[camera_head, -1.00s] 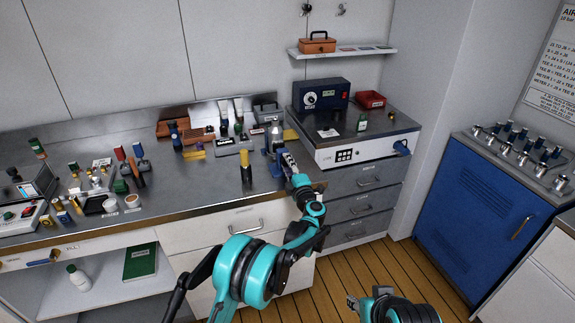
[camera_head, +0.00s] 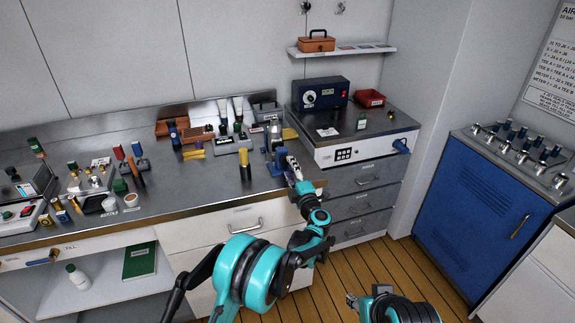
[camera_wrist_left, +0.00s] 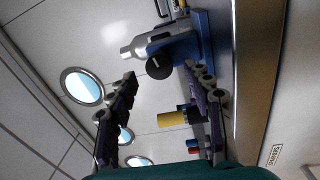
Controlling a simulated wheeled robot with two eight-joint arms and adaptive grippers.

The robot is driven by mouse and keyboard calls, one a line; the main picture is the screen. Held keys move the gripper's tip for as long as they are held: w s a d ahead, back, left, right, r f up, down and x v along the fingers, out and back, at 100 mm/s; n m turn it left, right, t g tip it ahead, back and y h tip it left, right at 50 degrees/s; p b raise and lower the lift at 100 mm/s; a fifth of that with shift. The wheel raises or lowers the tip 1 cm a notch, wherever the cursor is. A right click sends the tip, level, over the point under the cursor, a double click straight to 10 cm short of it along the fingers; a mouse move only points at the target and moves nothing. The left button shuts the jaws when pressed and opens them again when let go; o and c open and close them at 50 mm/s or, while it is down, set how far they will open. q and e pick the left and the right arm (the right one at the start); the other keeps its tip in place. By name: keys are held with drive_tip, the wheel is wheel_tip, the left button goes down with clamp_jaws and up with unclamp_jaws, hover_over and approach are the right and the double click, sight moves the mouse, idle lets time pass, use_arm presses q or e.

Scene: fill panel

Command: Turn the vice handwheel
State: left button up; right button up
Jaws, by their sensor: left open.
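The blue vice (camera_head: 270,156) stands near the front right edge of the steel bench. In the left wrist view its blue body (camera_wrist_left: 207,42) carries a grey barrel, with a dark round handwheel (camera_wrist_left: 159,67) facing the camera. My left gripper (camera_head: 291,164) is just right of the vice in the head view and hides part of it. In the left wrist view its jaws (camera_wrist_left: 162,92) are apart and empty, with the handwheel beyond them, not held. My right gripper (camera_head: 352,301) shows low in the head view; its jaw state is unclear.
Small tools crowd the bench behind and left. A blue box with a dial (camera_head: 320,94) stands on the cabinet to the right. Bare bench lies left of the yellow cylinder (camera_head: 205,185).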

use_arm(q)
drive_tip(key=v, duration=0.8)
drive_tip(key=shift+s, duration=0.1)
wheel_tip(320, 180, up, 14)
drive_tip(key=s+a+m+t+h, duration=0.1)
drive_tip(key=a+m+t+h, duration=0.1)
drive_tip(key=m+h, duration=0.45)
drive_tip(key=s+a+r+m+g+h, duration=0.2)
drive_tip(key=s+r+m+h, duration=0.25)
drive_tip(key=s+m, duration=0.3)
drive_tip(key=s+a+f+m+g+y, duration=0.1)
drive_tip(key=s+a+f+m+g, duration=0.1)
drive_tip(key=s+a+f, duration=0.4)
drive_tip(key=s+a+f+m+g+y, duration=0.2)
drive_tip(key=s+a+f+g, duration=0.3)
drive_tip(key=s, duration=0.9)
drive_tip(key=s+a+f+m+g+y, duration=0.1)
drive_tip(key=s+a+f+m+g, duration=0.1)
drive_tip(key=s+a+f, duration=0.5)
drive_tip(key=s+f+g, duration=0.1)
drive_tip(key=s, duration=0.2)
drive_tip(key=shift+s+m+g+y, duration=0.3)
drive_tip(key=shift+m+g+y, duration=0.1)
drive_tip(key=shift+w+f, duration=0.1)
